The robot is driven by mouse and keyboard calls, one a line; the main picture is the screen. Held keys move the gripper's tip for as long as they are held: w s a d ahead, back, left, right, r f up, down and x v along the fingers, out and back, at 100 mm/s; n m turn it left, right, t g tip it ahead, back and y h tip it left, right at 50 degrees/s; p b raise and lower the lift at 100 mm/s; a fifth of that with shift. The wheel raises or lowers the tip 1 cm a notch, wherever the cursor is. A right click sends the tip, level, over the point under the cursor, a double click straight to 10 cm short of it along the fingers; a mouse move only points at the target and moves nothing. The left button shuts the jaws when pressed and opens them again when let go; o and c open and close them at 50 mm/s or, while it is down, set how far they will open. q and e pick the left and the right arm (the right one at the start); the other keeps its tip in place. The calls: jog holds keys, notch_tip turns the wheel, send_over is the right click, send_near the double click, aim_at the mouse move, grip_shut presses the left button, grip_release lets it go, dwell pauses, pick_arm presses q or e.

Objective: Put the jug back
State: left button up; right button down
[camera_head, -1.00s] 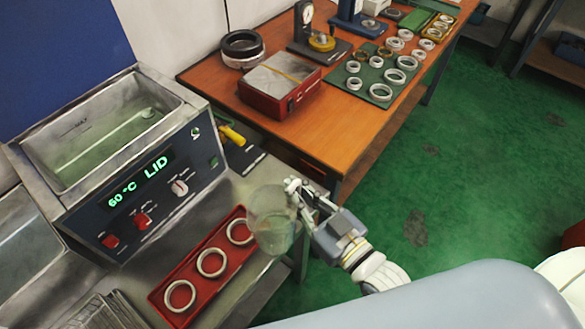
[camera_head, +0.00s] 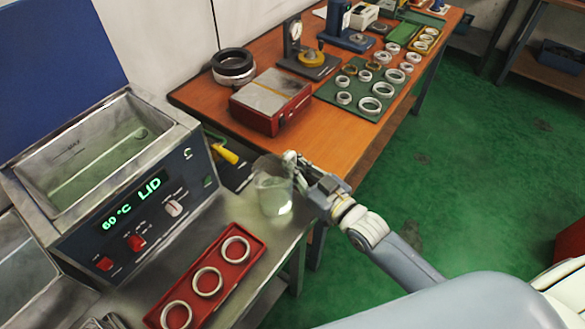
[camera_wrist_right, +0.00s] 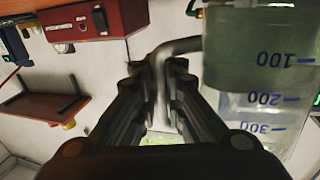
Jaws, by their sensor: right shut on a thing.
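A clear jug (camera_head: 272,190) with some clear liquid in its lower part is upright at the right end of the steel bench (camera_head: 222,225). I cannot tell whether its base touches the bench. My right gripper (camera_head: 294,166) is at the jug's right side, shut on its handle. In the right wrist view the gripper (camera_wrist_right: 160,75) pinches the grey handle, and the jug (camera_wrist_right: 262,90) with blue 100, 200 and 300 marks fills the right side. My left gripper is not in view.
A red tray (camera_head: 238,273) with three rings lies in front of the jug. The heated bath (camera_head: 130,200), lid open, stands left. A yellow-handled tool (camera_head: 226,154) lies behind. The wooden table (camera_head: 205,99) holds a red box (camera_head: 270,112) and several rings.

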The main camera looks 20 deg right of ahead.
jog(key=shift+f, duration=0.95)
jog(key=shift+f, duration=0.15)
jog(key=c, duration=1.7)
grip_release()
jog(key=shift+o, duration=0.2)
jog(key=shift+s+d, duration=0.1)
jog(key=shift+s, duration=0.2)
jog(key=v, duration=1.1)
jog(key=shift+s+b, duration=0.25)
jog(key=shift+b, duration=0.2)
